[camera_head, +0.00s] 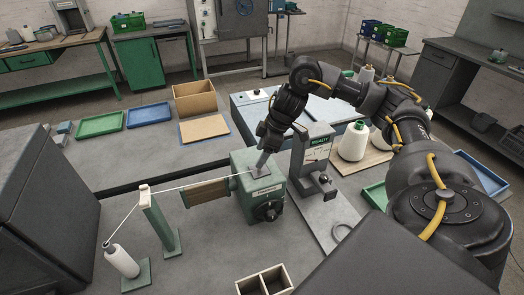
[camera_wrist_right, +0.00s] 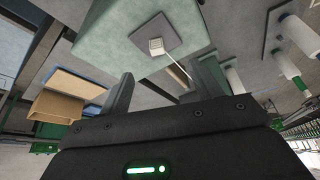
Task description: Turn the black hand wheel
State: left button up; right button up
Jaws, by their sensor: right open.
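The black hand wheel (camera_head: 267,211) is on the front face of the green winder box (camera_head: 242,192). My right gripper (camera_head: 263,163) is above the top of that box, behind and above the wheel, and apart from the wheel. In the right wrist view the fingers of my right gripper (camera_wrist_right: 165,78) are spread with nothing held between them. Beyond them are the box (camera_wrist_right: 112,35) and a grey square plate with a small pale block (camera_wrist_right: 156,46) on it. The wheel cannot be made out there. My left gripper is not in view.
A white thread runs from a bobbin (camera_head: 122,262) over a post (camera_head: 160,225) towards the box. A stand marked READY (camera_head: 314,150) is close right of the box. White cones (camera_head: 354,141) stand farther right. An open wooden box (camera_head: 263,283) is in front.

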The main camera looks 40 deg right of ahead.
aim_at(271, 215)
jog(key=k, duration=2)
